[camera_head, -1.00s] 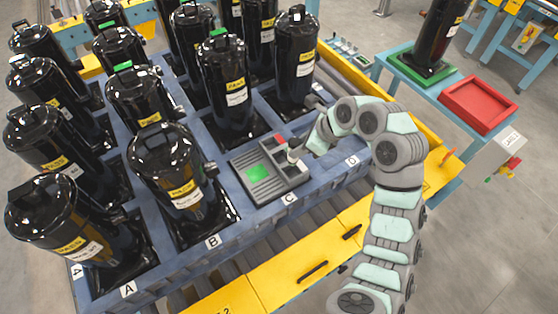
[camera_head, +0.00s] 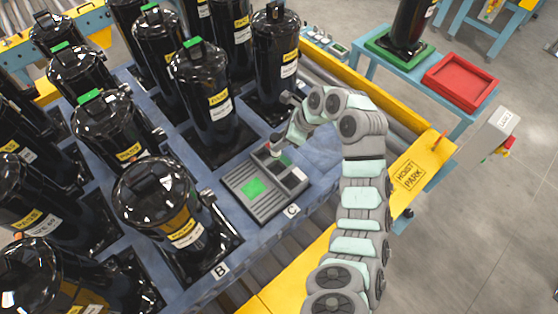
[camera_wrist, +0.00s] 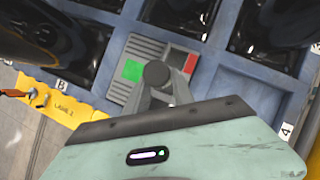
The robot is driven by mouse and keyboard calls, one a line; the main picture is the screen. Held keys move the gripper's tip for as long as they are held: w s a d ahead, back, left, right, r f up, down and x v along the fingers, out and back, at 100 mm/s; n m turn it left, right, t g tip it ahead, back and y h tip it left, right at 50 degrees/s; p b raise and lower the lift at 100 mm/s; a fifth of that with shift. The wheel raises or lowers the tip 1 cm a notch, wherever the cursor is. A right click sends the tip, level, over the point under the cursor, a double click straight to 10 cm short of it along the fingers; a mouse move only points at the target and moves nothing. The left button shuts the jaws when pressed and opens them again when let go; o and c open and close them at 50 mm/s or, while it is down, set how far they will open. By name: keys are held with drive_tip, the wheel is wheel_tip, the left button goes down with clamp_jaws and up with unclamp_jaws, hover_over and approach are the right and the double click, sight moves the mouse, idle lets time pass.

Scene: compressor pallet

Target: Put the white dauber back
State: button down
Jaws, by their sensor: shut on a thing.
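The dauber (camera_head: 275,147) shows small in the head view, with a dark top and a pale body. In the wrist view its round dark grey top (camera_wrist: 157,74) sits at the fingertips. My gripper (camera_head: 281,143) is shut on it, over the far side of the grey tray (camera_head: 248,205). The tray has a ribbed surface, a green pad (camera_head: 253,188) and small compartments on its right side. A red patch (camera_wrist: 190,63) shows at one compartment in the wrist view. I cannot tell whether the dauber's lower end touches the tray.
Tall black compressors (camera_head: 158,205) stand in the blue pallet (camera_head: 200,285) around the tray. An empty pallet bay (camera_wrist: 245,95) lies beside the tray. A red bin (camera_head: 459,80) and a compressor on a green base (camera_head: 398,50) sit on a side stand.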

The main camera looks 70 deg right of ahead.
wheel_tip(320, 180, down, 11)
drive_tip(key=shift+f+b, duration=0.1)
drive_tip(key=shift+b, duration=0.8)
drive_tip(key=c, duration=1.1)
unclamp_jaws()
drive_tip(key=p+v, duration=0.2)
drive_tip(key=v, duration=1)
drive_tip(key=shift+w+r, duration=0.1)
drive_tip(key=shift+r, duration=0.1)
